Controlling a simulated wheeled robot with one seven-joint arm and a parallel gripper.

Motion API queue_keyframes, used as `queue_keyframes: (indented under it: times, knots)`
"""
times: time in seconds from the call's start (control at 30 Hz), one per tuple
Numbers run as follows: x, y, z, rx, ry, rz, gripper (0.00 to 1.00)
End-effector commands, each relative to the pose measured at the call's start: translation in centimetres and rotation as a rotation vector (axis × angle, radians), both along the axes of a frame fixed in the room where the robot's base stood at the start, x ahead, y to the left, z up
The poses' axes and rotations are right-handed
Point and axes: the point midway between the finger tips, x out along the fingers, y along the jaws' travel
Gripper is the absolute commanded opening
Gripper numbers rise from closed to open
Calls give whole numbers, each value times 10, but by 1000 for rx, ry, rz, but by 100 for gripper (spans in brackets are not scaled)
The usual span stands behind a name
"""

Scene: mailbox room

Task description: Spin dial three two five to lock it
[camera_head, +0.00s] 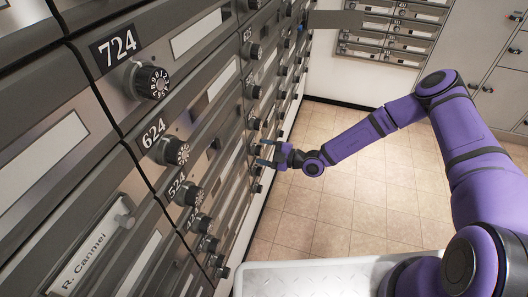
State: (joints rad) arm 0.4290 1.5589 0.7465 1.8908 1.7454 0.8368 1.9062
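A wall of grey mailboxes with black dials fills the left side. The near dials include dial 724 (152,80), dial 624 (172,151) and dial 524 (188,193). In the column to their right, small dials run downward, such as an upper dial (253,92) and a lower one (254,124). A dial appears at or between the fingertips; contact is unclear.
A nameplate reading "R. Canmei" (93,250) is on a near mailbox. More mailboxes (385,35) stand on the back wall, with grey cabinets (490,75) at right. The tiled floor (320,215) beside my arm is clear.

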Motion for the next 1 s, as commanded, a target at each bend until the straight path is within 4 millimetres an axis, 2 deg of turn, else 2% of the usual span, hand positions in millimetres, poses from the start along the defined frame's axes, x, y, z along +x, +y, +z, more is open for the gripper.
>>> queue_keyframes:
  times: [0.2,0.33,0.73,1.0]
  knots:
    - [0,0,0,1,0,1,65]
    - [-3,-9,0,-1,0,-1,65]
    - [-26,-75,0,-1,-1,-2,65]
    - [-35,-100,0,0,0,0,65]
